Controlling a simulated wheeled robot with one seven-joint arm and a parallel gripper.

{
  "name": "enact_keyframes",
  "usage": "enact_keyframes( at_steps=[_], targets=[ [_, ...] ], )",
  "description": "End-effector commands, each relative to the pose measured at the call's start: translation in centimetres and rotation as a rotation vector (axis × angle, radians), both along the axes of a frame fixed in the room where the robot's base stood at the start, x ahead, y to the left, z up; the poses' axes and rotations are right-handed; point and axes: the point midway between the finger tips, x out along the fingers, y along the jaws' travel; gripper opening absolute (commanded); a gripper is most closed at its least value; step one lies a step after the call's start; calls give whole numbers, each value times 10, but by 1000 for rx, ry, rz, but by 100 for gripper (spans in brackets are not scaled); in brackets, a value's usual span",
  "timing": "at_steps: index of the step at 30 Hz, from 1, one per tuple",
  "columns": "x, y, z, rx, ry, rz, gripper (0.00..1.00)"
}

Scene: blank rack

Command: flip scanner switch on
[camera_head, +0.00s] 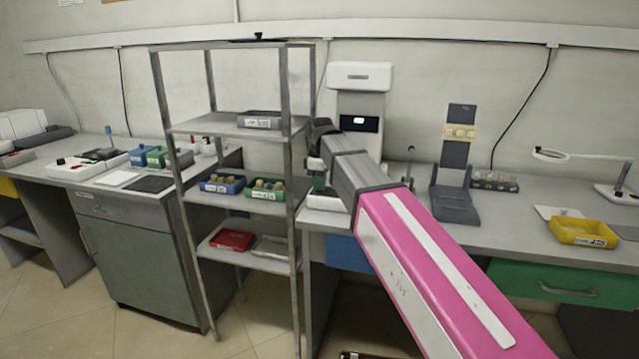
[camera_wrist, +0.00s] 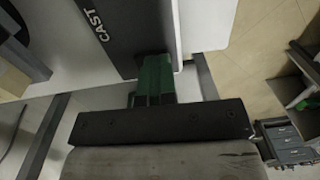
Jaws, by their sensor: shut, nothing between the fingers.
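The scanner (camera_head: 360,78) is a tall white machine with a dark front panel and a small lit display, at the back of the right bench. My pink and grey arm covers its lower part in the head view. My gripper (camera_head: 318,182) is at the scanner's lower left, partly hidden by my wrist. In the wrist view its green fingers (camera_wrist: 154,76) are shut and empty, with the tips at the edge of a dark panel marked "CAST" (camera_wrist: 105,30) on a white body. I cannot tell whether they touch it. I cannot make out the switch in either view.
A grey metal rack (camera_head: 296,190) with trays and bins stands just left of my gripper. A dark stand (camera_head: 456,205) and a yellow bin (camera_head: 583,232) are on the bench to the right.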

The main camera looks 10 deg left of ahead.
Motion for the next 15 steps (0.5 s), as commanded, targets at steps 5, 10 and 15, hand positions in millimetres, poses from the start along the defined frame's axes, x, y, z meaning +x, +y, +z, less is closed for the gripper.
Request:
enact_keyframes(
  at_steps=[5,10,15],
  targets=[
    [-3,-1,-7,-9,-88,0,0],
    [-3,-1,-8,-10,-83,0,0],
    [1,-1,-9,-11,-82,0,0]
  ],
)
